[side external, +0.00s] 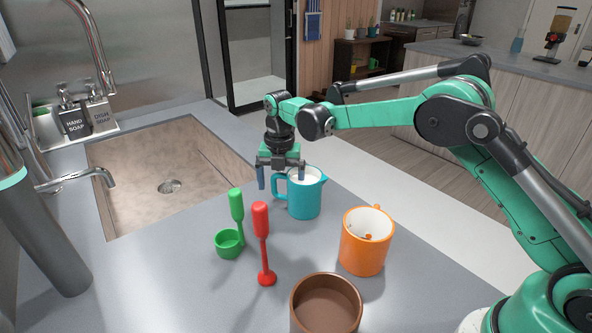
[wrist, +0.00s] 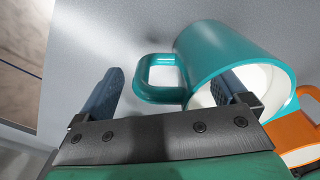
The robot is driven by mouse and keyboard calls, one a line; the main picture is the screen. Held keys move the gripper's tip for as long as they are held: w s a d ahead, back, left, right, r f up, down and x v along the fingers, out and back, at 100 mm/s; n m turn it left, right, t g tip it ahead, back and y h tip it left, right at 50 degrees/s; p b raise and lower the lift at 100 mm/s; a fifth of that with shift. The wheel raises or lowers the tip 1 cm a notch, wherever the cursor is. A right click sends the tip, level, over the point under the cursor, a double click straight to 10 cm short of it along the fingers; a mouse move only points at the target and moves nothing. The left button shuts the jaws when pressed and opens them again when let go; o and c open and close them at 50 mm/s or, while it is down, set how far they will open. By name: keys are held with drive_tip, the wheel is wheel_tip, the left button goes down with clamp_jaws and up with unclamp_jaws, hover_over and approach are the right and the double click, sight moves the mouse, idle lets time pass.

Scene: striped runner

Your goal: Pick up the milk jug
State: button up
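The milk jug is a teal jug (side external: 306,198) with white milk inside, standing upright on the grey counter. Its handle points left in the side view. My gripper (side external: 281,178) is open above the jug, pointing down. In the wrist view, the jug (wrist: 215,50) shows its handle between the two fingers of my gripper (wrist: 170,88). One finger is outside the handle, and the other overlaps the jug's mouth. I cannot tell how far that finger reaches into the mouth. The fingers hold nothing.
An orange mug (side external: 363,245) stands close to the jug's right, with a brown container (side external: 326,306) in front. A red upright utensil (side external: 264,245) and a green scoop (side external: 229,243) stand at front left. The sink (side external: 165,175) lies left; soap dispensers (side external: 88,117) stand behind it.

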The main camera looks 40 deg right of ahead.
clamp_jaws()
drive_tip(key=shift+r, duration=0.1)
wheel_tip(320, 180, up, 9)
drive_tip(key=shift+r, duration=0.15)
drive_tip(key=shift+s+r+m, duration=0.15)
drive_tip(key=shift+r+m, duration=0.15)
drive_tip(key=s+d+r+m, duration=0.15)
drive_tip(key=s+m, duration=0.45)
drive_tip(key=m, duration=0.7)
drive_tip(key=s+d+r+m, duration=0.1)
drive_tip(key=s+r+m, duration=0.35)
drive_tip(key=m, duration=0.85)
drive_tip(key=s+d+r+n, duration=0.3)
drive_tip(key=d+n, duration=0.4)
drive_tip(key=n, duration=0.1)
drive_tip(key=shift+s+d, duration=0.15)
drive_tip(key=shift+s, duration=0.15)
